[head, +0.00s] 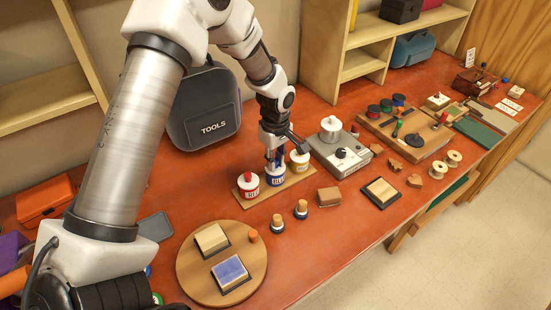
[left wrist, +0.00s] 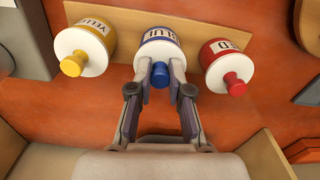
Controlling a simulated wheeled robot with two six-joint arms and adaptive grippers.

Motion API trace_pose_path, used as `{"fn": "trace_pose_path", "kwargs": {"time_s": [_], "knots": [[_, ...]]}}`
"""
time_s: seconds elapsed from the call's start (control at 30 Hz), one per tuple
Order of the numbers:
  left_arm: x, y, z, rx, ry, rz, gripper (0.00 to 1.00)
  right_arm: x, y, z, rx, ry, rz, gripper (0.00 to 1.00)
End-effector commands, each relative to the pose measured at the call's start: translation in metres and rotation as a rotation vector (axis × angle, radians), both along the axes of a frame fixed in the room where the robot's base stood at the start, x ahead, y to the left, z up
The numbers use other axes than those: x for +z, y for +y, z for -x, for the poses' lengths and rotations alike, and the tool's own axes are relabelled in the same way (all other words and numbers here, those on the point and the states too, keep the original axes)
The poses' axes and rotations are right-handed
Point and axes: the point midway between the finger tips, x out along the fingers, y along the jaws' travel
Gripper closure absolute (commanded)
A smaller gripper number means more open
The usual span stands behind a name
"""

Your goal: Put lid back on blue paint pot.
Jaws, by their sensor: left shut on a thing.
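The blue paint pot (head: 275,178) stands on a wooden strip between the red pot (head: 248,185) and the yellow pot (head: 299,161). In the left wrist view the blue pot (left wrist: 158,38) has its label partly in sight. My left gripper (head: 273,158) is over the blue pot, its fingers pointing down. In the left wrist view its fingertips (left wrist: 160,73) are shut on the blue knob (left wrist: 160,80) of the lid. The fingers partly hide the lid, which is at the pot's mouth; I cannot tell whether it is fully seated. My right gripper is not in view.
The red pot (left wrist: 229,65) and yellow pot (left wrist: 83,48) stand close on either side, each with a knobbed lid on. A grey hotplate (head: 341,154) is right of the strip. A black tool case (head: 203,110) stands behind. Two small stamps and a round board (head: 190,265) lie in front.

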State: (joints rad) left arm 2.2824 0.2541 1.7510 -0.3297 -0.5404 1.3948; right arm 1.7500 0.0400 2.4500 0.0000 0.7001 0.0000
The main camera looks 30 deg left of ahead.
Motion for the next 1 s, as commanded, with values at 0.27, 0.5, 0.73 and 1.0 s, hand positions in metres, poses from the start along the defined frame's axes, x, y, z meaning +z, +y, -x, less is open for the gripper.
{"fn": "trace_pose_path", "kwargs": {"time_s": [0.27, 0.5, 0.73, 1.0], "knots": [[-0.0002, 0.0, -0.0001, 0.0, 0.0, 0.0, 0.96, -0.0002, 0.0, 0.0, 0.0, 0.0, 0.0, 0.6], [-0.0001, -0.0001, -0.0002, 0.0, -0.001, 0.0, 0.52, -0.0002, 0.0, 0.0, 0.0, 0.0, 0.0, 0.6], [-0.0001, -0.0001, -0.0002, 0.0, -0.001, 0.0, 0.27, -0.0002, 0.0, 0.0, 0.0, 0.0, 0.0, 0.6], [0.0006, -0.0001, -0.0002, 0.0, -0.001, 0.0, 0.27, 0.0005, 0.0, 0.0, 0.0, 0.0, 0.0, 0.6]]}}
